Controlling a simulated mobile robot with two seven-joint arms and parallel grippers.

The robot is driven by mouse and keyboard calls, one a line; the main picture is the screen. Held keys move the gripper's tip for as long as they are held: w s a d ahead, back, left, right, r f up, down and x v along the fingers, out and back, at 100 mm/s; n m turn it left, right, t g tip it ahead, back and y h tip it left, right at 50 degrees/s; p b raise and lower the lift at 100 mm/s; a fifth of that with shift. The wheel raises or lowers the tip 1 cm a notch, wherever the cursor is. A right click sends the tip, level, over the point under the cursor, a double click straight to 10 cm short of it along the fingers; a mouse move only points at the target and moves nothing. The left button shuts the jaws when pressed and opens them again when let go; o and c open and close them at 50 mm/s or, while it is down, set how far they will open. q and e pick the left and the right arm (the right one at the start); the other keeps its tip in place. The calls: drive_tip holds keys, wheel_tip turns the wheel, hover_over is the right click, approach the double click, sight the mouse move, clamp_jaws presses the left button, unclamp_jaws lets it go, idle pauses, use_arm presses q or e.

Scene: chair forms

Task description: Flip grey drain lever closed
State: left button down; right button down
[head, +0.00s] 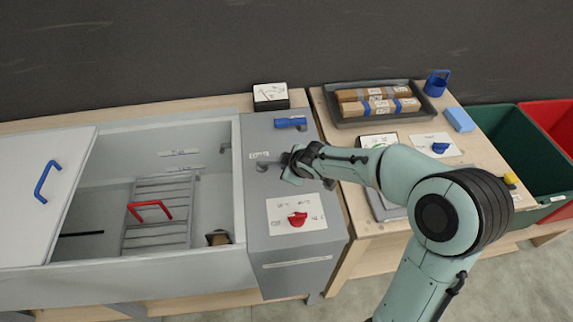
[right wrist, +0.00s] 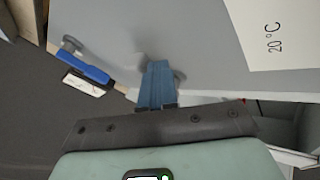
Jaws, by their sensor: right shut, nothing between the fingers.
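A grey rounded part (right wrist: 180,75), likely the drain lever, shows just behind the fingertips. The fingers hide much of it, so I cannot tell its position or whether they touch it. In the head view the gripper covers most of that spot. My left gripper is in neither view.
A blue lever (head: 290,122) is at the panel's back, and a red knob (head: 297,219) sits on the white plate in front. The sink basin (head: 100,205) with a rack and red handle (head: 150,208) is left. A dark tray (head: 345,118) with boxes stands right.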

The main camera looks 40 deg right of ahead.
drive_tip(key=shift+w+d+p, duration=0.3)
drive_tip(key=shift+d, duration=0.4)
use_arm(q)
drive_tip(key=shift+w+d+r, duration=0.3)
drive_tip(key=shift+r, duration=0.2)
use_arm(e)
drive_tip(key=shift+d, duration=0.15)
drive_tip(key=shift+w+d+r, duration=0.1)
drive_tip(key=shift+d+r, duration=0.05)
drive_tip(key=shift+d, duration=0.05)
